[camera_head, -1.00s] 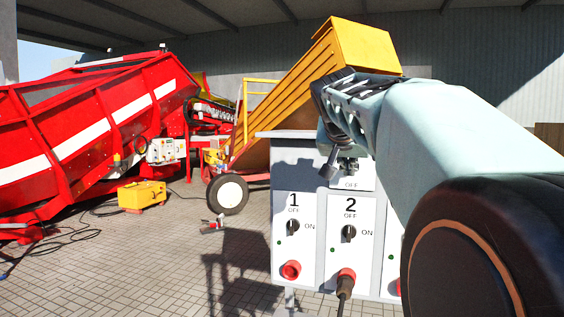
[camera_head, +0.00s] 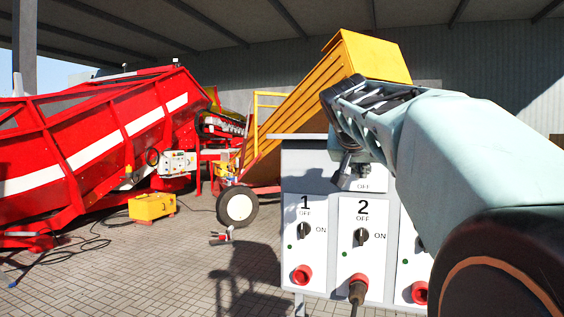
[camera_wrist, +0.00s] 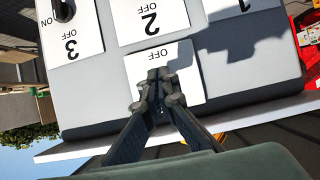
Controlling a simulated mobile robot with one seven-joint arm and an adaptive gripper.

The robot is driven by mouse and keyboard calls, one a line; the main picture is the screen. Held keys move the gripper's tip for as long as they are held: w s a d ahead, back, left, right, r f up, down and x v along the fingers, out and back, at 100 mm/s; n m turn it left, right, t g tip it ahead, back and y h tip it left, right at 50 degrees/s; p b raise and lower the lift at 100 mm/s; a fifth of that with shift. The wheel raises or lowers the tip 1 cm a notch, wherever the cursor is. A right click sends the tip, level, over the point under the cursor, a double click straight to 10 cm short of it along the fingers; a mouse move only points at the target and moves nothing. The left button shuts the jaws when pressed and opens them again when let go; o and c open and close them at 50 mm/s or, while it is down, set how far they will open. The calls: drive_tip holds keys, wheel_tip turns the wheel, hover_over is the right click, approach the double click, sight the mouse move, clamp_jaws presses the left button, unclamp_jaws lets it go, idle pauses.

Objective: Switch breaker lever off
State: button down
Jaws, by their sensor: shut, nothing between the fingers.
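A grey electrical cabinet (camera_head: 288,180) stands in front of me with white numbered panels. Above panel 2 is a smaller white plate marked OFF (camera_head: 375,186), which also shows upside down in the wrist view (camera_wrist: 190,90). My gripper (camera_head: 350,178) is shut and empty, its fingertips in front of this plate. In the wrist view the fingertips (camera_wrist: 159,76) overlap the plate's middle; contact cannot be told. No breaker lever can be made out; the fingers cover part of the plate. Rotary switches show on panel 1 (camera_head: 304,230) and panel 2 (camera_head: 361,236).
Red sockets sit low on the panels; one on panel 2 (camera_head: 358,280) has a dark cable plugged in. A red machine (camera_head: 85,150) and a yellow conveyor (camera_head: 300,110) stand behind. A yellow box (camera_head: 152,206) and cables lie on the paving at left.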

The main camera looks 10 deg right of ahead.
drive_tip(key=shift+f+t+h+b, duration=0.8)
drive_tip(key=shift+f+t+b, duration=0.4)
drive_tip(key=shift+b, duration=4.9)
drive_tip(key=shift+w+d+f+b, duration=0.1)
drive_tip(key=shift+w+f+b, duration=0.05)
drive_tip(key=shift+f+b, duration=0.8)
drive_tip(key=shift+r, duration=0.25)
